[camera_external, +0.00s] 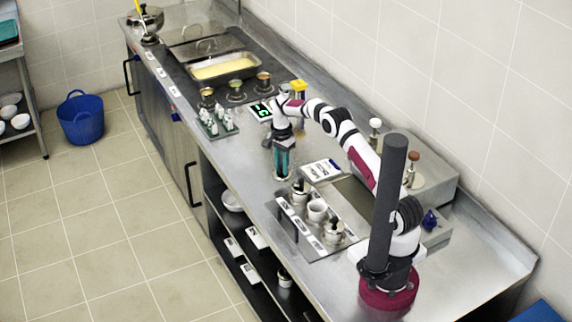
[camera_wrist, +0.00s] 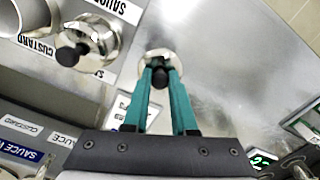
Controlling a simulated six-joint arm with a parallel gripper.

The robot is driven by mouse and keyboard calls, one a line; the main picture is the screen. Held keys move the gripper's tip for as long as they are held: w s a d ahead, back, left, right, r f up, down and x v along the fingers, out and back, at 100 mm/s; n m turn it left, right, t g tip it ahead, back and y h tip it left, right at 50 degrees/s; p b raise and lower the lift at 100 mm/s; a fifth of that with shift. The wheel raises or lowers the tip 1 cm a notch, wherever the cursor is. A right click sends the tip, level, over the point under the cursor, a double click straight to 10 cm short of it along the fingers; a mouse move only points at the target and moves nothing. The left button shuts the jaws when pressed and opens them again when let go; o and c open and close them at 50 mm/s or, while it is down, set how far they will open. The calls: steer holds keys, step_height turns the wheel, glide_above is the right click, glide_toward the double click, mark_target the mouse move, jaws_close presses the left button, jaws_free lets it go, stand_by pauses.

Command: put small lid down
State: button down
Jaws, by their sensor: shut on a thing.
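My gripper (camera_wrist: 162,68) has its teal fingers closed on the black knob of a small round metal lid (camera_wrist: 153,58). The lid shows beyond the fingertips in the wrist view, over bare steel counter. In the external view my gripper (camera_external: 281,174) points straight down just left of the row of small pots, and the lid is too small to make out. I cannot tell whether the lid touches the counter. A small lidded pot (camera_wrist: 100,35) with a black knob stands beside it in the wrist view, and an open pot (camera_wrist: 30,14) is at the upper left corner.
The pots stand on a labelled tray (camera_external: 310,235). A white label card (camera_external: 321,170) lies right of my gripper. A rack of small bottles (camera_external: 216,124), a digital scale (camera_external: 261,110) and a pan of yellow food (camera_external: 225,68) are farther back. Bare counter (camera_external: 245,165) lies left of my gripper.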

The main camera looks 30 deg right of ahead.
mark_target(282, 175)
steer(key=shift+f, duration=1.85)
steer(key=shift+f, duration=0.15)
steer(key=c, duration=0.7)
jaws_free()
